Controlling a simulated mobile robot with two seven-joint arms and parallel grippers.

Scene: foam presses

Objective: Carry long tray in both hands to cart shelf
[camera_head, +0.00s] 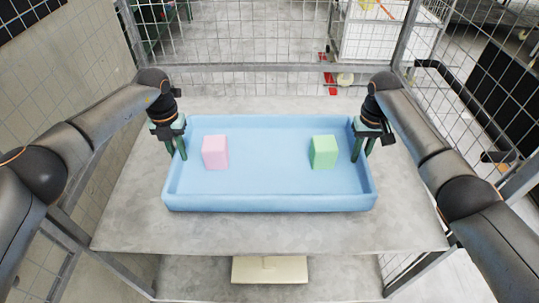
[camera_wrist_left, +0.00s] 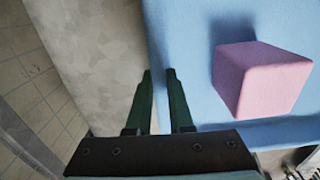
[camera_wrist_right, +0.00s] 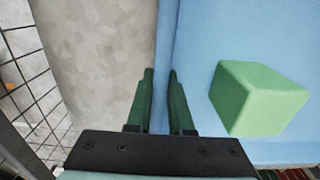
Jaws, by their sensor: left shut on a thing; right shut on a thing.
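The long tray (camera_head: 270,203) is light blue with low walls and lies level over the grey table. Whether it touches the table top is hard to tell. A pink block (camera_head: 216,152) sits inside toward the left, and a green block (camera_head: 323,152) toward the right. My left gripper (camera_head: 176,152) is shut on the tray's left end wall, one finger on each side; its fingers also show in the left wrist view (camera_wrist_left: 160,75). My right gripper (camera_head: 364,153) is shut on the right end wall in the same way; its fingers show in the right wrist view (camera_wrist_right: 160,75).
The grey table (camera_head: 130,205) has bare margin on all sides of the tray. A wire mesh fence (camera_head: 260,30) stands behind it. Beyond the fence is a white cart-like unit (camera_head: 385,40). A pale box-like thing (camera_head: 270,270) sits below the table's front edge.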

